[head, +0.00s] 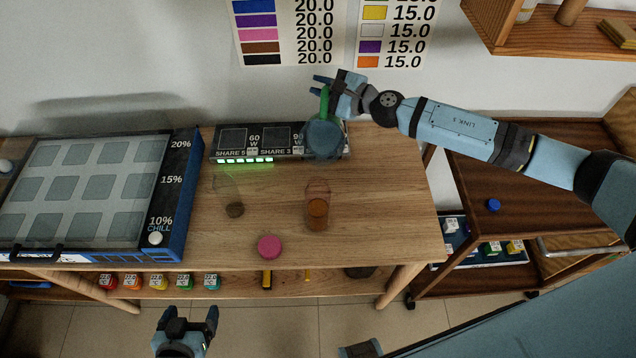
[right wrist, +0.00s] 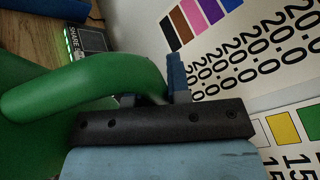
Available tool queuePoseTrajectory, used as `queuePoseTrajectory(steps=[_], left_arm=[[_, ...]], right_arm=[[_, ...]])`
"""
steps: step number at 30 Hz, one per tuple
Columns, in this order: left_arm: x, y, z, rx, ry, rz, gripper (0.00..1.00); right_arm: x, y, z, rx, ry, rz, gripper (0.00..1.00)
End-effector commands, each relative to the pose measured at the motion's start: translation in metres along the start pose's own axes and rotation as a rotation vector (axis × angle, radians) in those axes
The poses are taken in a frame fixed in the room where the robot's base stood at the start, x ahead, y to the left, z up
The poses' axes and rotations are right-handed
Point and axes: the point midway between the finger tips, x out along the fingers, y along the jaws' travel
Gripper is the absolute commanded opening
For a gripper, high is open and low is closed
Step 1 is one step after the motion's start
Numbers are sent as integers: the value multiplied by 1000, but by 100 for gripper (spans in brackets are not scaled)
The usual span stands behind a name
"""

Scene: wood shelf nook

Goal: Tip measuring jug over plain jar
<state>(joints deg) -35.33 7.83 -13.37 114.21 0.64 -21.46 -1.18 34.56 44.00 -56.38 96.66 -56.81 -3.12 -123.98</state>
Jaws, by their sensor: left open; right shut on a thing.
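The measuring jug (head: 322,139) has a dark blue-grey body and a green handle, which also fills the left of the right wrist view (right wrist: 80,88). My right gripper (head: 324,85) is shut on the handle, at the back of the table in front of the wall. The jug covers part of the label panel; its tilt and contents are hard to tell. Two clear jars stand on the table: one with a dark bottom (head: 231,200), one with orange-brown contents (head: 317,207). I cannot tell which is the plain jar. My left gripper (head: 190,319) is open and empty below the table's front edge.
A pink round lid or disc (head: 269,247) lies near the wooden table's (head: 385,230) front edge. A black panel (head: 240,142) with green lights runs along the back. A blue-sided chill unit (head: 172,205) stands left. The table's right part is clear.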

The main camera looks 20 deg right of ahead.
Motion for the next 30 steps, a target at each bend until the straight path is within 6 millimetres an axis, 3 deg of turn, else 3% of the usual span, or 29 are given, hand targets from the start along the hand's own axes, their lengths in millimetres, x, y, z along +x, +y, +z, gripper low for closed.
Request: queuePoseTrajectory(steps=[30], left_arm=[[6, 1, 8, 1, -2, 4, 86]], right_arm=[[-9, -10, 26, -145, -31, -62, 0]])
